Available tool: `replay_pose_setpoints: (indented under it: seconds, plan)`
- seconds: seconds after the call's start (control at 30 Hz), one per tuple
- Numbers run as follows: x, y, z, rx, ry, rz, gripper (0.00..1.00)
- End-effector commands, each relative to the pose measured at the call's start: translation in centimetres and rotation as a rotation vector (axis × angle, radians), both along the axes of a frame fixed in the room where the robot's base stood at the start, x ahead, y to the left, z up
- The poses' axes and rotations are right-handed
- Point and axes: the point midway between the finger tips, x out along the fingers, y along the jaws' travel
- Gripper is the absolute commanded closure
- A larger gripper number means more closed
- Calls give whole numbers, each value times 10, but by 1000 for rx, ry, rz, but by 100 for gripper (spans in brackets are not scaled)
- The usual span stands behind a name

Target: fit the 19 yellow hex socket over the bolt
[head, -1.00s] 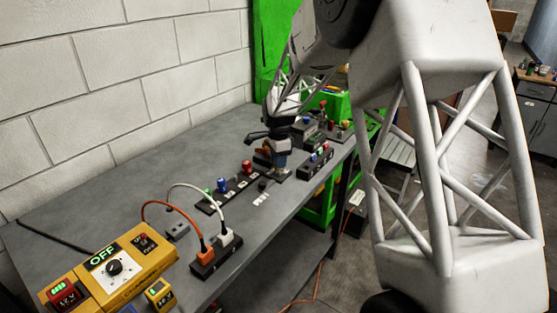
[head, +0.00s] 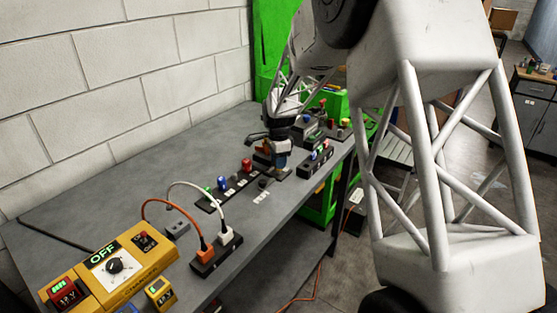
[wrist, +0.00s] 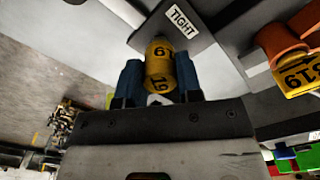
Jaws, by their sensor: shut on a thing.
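The yellow hex socket (wrist: 158,62), marked 19 in black, sits between the two blue fingers of my gripper (wrist: 160,82) in the wrist view. My gripper is shut on it. The socket's far end is against or very near a grey plate labelled TIGHT (wrist: 181,17); I cannot tell whether it touches. The bolt is not visible, so I cannot tell how the socket sits relative to it. In the head view my gripper (head: 280,161) points down over the workbench (head: 130,200), and the socket is too small to make out.
On the bench stand a black strip with coloured pieces (head: 228,188), a socket box with cables (head: 216,252) and a yellow control box (head: 125,262). A block wall borders the left.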

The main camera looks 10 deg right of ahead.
Motion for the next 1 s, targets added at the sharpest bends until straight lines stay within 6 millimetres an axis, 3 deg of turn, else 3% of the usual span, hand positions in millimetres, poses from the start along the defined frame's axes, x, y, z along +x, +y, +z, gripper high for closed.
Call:
replay_pose_setpoints:
  seconds: [1.0]
  plan:
    - [0, 0, -8, 0, 0, 0, 88]
